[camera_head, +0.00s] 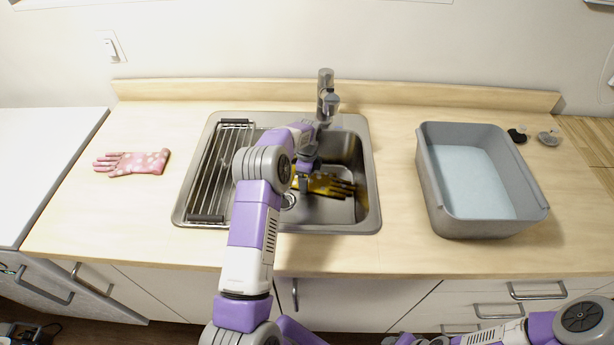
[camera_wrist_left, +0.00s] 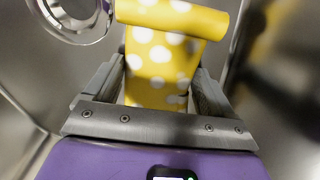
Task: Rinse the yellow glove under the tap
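The yellow glove (camera_head: 326,185) with white dots is in the right basin of the steel sink (camera_head: 345,222), its dark-shaded fingers pointing right. My left gripper (camera_head: 305,182) reaches down into the basin at the glove's left end. In the left wrist view the dotted cuff part of the glove (camera_wrist_left: 160,70) fills the gap between my left fingers (camera_wrist_left: 160,95) and touches both, so they look shut on it. The tap (camera_head: 327,98) stands behind the basin, partly beside my wrist; no water stream is visible. My right gripper is out of view.
A wire drying rack (camera_head: 218,170) covers the sink's left side. A pink dotted glove (camera_head: 132,163) lies on the counter at left. A grey tub (camera_head: 436,190) with pale blue contents stands right.

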